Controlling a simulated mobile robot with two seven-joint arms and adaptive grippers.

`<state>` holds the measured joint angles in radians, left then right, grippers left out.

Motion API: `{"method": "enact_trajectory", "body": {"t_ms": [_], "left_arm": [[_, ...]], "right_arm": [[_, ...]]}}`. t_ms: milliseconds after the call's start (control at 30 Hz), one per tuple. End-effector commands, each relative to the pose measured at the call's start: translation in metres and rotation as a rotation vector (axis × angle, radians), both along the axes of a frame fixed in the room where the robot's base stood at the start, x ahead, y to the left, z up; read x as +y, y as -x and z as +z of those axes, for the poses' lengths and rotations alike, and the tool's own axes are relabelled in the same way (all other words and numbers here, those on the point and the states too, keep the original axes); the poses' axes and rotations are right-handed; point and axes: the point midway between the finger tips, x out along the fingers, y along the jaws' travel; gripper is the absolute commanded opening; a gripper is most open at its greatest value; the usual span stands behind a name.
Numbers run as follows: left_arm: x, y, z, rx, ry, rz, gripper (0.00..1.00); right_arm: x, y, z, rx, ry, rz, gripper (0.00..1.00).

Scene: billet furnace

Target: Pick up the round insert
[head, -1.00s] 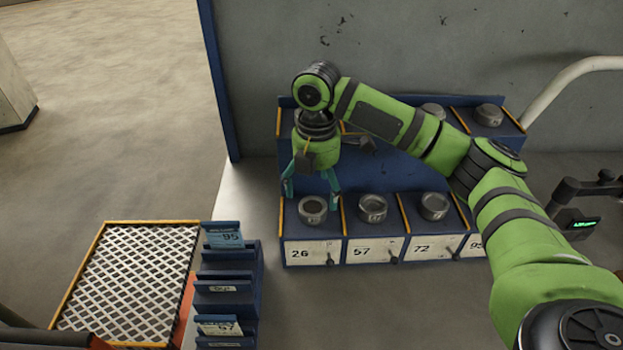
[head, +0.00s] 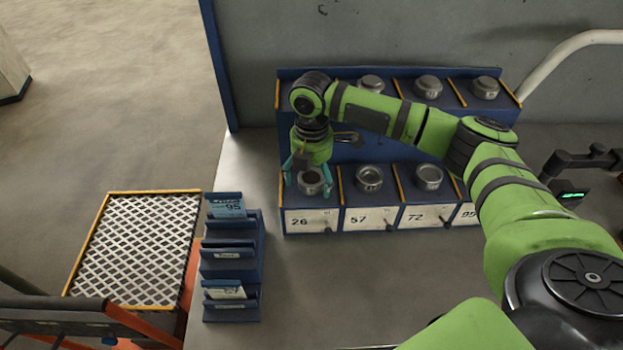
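Several round grey metal inserts sit in the blue rack (head: 342,150). The front row has one in the bay labelled 26 (head: 310,183), one in the bay labelled 57 (head: 369,178) and one in the bay labelled 72 (head: 428,177). My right gripper (head: 308,181) is open, pointing down over the 26 bay. Its teal fingers stand on either side of the insert there, and I cannot tell whether they touch it. My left gripper is not in view.
More inserts (head: 428,87) stand on the rack's upper row, partly behind my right arm. A blue card holder (head: 232,276) and an orange-edged mesh tray (head: 138,192) are at the left. A small device with a green display (head: 570,196) is at the right. The bench front is clear.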

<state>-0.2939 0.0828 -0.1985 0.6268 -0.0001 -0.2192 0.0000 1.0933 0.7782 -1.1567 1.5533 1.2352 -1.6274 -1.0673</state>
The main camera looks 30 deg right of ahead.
Motion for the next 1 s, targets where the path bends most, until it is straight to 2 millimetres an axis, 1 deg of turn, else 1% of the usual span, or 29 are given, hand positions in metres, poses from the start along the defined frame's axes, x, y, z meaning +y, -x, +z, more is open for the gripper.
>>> {"method": "enact_trajectory", "body": {"t_ms": [33,67,100,200,500,667,767,867,967,1000], "left_arm": [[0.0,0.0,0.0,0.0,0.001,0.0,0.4],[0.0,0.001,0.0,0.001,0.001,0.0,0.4],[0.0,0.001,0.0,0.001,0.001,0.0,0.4],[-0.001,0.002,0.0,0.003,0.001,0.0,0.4],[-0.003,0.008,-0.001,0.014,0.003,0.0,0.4],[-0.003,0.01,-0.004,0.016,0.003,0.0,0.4],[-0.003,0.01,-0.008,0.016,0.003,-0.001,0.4],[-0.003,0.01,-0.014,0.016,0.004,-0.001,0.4],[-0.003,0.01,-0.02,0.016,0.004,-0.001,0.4],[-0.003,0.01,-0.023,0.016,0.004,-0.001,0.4]], "right_arm": [[0.0,0.0,0.0,0.0,0.0,0.0,0.64],[0.0,0.0,0.0,0.0,0.0,0.0,0.52],[0.0,0.0,0.0,0.0,0.0,0.0,0.36],[0.0,0.0,0.0,0.0,0.0,0.0,0.01],[0.0,-0.001,0.002,-0.003,-0.001,0.0,0.01],[0.0,-0.002,0.01,-0.006,-0.002,-0.001,0.01],[0.0,-0.002,0.02,-0.007,-0.001,-0.001,0.01],[0.001,-0.002,0.036,-0.008,-0.004,0.0,0.01],[0.001,-0.002,0.057,-0.011,-0.003,0.001,0.01],[0.001,-0.003,0.067,-0.011,-0.003,0.0,0.01]]}}
